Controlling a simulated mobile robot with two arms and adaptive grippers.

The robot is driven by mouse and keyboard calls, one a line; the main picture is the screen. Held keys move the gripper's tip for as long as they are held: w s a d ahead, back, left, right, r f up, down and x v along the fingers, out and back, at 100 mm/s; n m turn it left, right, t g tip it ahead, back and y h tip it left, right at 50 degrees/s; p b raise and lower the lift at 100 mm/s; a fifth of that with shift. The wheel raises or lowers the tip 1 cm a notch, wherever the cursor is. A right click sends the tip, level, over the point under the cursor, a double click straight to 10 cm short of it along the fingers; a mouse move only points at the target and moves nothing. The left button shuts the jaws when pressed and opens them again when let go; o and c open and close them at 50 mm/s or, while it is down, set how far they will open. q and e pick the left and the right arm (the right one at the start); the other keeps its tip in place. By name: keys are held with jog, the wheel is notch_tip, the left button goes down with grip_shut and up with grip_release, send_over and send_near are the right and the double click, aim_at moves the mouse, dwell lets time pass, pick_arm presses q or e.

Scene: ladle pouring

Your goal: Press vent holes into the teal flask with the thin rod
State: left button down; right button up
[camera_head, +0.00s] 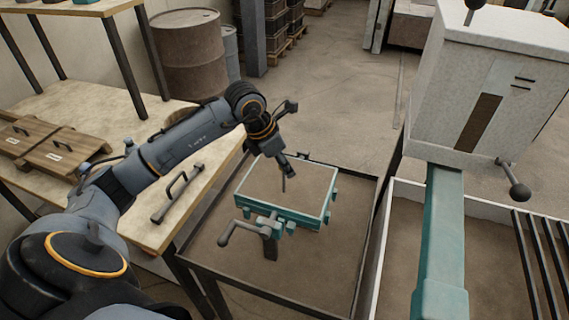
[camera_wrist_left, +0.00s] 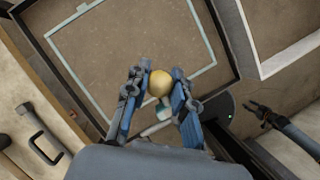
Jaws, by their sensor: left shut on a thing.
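The teal flask (camera_head: 326,217) is a rectangular frame filled level with brown sand (camera_head: 300,188). It also shows in the left wrist view (camera_wrist_left: 133,7). My left gripper (camera_head: 285,165) is above the sand, near the middle of the flask. It is shut on the thin rod (camera_head: 284,184), which points down. In the left wrist view a round yellowish knob (camera_wrist_left: 160,83) shows between the fingers. I cannot tell whether the rod tip touches the sand. An arm with a small gripper (camera_wrist_left: 262,114), likely my right, shows at the right of the wrist view; its jaws are unclear.
The flask sits on a dark-rimmed table (camera_head: 335,282), with a crank handle (camera_head: 239,230) at its front. A wooden bench (camera_head: 98,105) with a metal handle (camera_head: 177,193) stands left. A teal column (camera_head: 442,240) under a pale machine head (camera_head: 487,85) rises at the right.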

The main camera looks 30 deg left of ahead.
pick_arm(q)
jog(key=shift+f+b, duration=0.3)
jog(key=shift+f, duration=0.15)
jog(key=shift+r+p, duration=0.7)
jog(key=shift+r, duration=0.45)
jog(key=shift+f, duration=0.1)
jog(key=w+d, duration=0.2)
jog(key=d, duration=0.4)
jog(key=shift+d, duration=0.2)
